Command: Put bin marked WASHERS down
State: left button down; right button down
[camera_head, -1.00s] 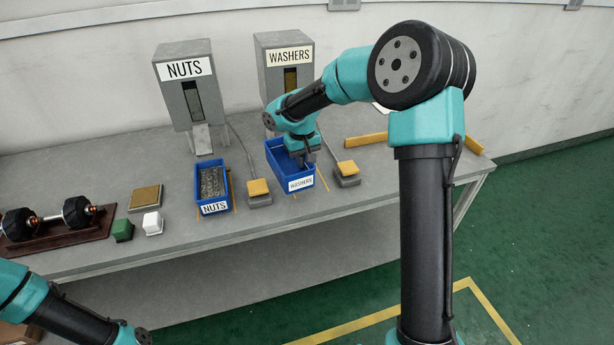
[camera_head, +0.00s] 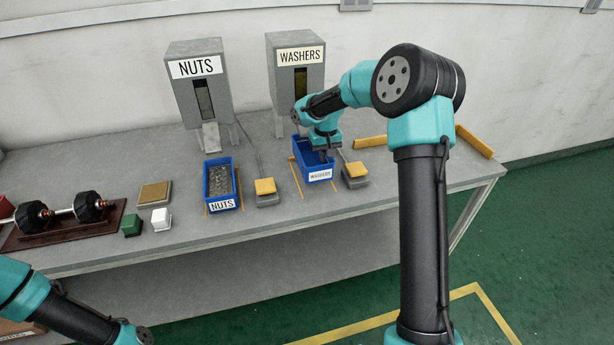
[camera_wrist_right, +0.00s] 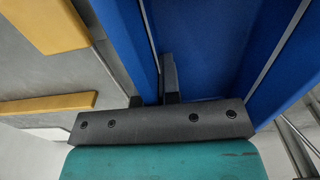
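The blue bin marked WASHERS (camera_head: 319,175) is on the right part of the bench, in front of the WASHERS dispenser. It looks empty. My right gripper (camera_head: 323,155) reaches into it from above. In the right wrist view the gripper (camera_wrist_right: 158,90) is closed across one blue bin wall (camera_wrist_right: 124,40), with a dark finger showing on the inner side. A yellow marking strip (camera_head: 296,179) shows on the bench left of the bin. I cannot tell whether the bin's underside touches the bench. My left gripper is out of view; only part of my left arm shows.
The NUTS bin (camera_head: 222,205), filled with small parts, stands to the left. Yellow-topped pedals (camera_head: 265,187) and (camera_head: 355,170) flank the WASHERS bin. The NUTS dispenser (camera_head: 199,90) and WASHERS dispenser (camera_head: 295,75) stand behind. A yellow bar (camera_head: 474,141) lies along the bench's right end.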

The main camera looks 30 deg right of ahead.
jog(key=shift+w+d+r, duration=0.1)
jog(key=shift+w, duration=0.15)
jog(key=shift+f, duration=2.5)
jog(key=shift+f, duration=0.2)
jog(key=c, duration=1.3)
grip_release()
jog(key=shift+r, duration=0.15)
notch_tip(320, 180, up, 12)
jog(key=shift+r, duration=0.1)
